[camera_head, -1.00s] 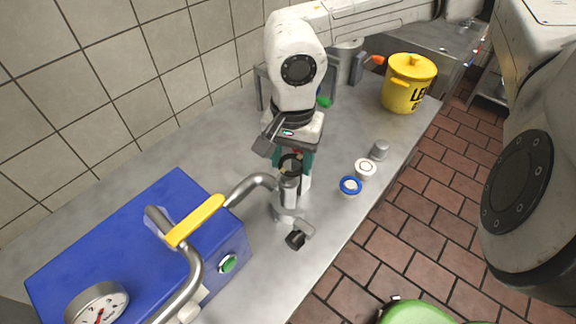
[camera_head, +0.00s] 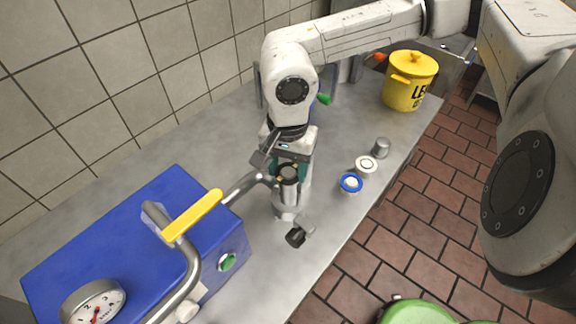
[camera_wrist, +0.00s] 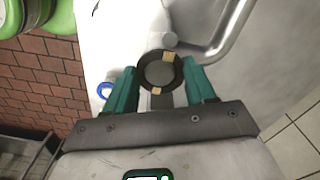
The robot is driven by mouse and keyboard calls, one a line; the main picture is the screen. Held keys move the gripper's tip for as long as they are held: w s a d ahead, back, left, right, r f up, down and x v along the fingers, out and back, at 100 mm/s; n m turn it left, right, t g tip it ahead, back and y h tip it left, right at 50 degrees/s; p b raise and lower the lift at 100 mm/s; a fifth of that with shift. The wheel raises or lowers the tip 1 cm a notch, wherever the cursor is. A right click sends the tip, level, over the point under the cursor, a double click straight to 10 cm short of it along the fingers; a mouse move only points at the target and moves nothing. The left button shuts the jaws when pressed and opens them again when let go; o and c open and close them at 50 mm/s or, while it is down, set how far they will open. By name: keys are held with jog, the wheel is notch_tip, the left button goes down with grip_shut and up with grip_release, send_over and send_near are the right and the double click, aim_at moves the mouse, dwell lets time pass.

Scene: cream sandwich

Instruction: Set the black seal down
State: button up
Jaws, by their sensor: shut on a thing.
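The black seal (camera_wrist: 143,77) is a dark ring between the two green fingers of my gripper (camera_wrist: 162,84) in the wrist view. A grey, flat face shows through its middle. In the head view my gripper (camera_head: 290,174) is over the upright metal cylinder (camera_head: 287,205) on the counter, with the seal level with the cylinder's top. The fingers are shut on the seal. I cannot tell whether the seal rests on the cylinder or hangs just above it.
A blue box (camera_head: 120,240) with a gauge stands at left. A black-knobbed part (camera_head: 297,237) sits in front. A blue ring (camera_head: 350,183), white ring (camera_head: 366,164) and grey cap (camera_head: 381,147) lie right. A yellow pot (camera_head: 409,82) stands behind.

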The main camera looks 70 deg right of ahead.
jog(key=shift+f, duration=0.2)
jog(key=o, duration=1)
jog(key=shift+r, duration=0.25)
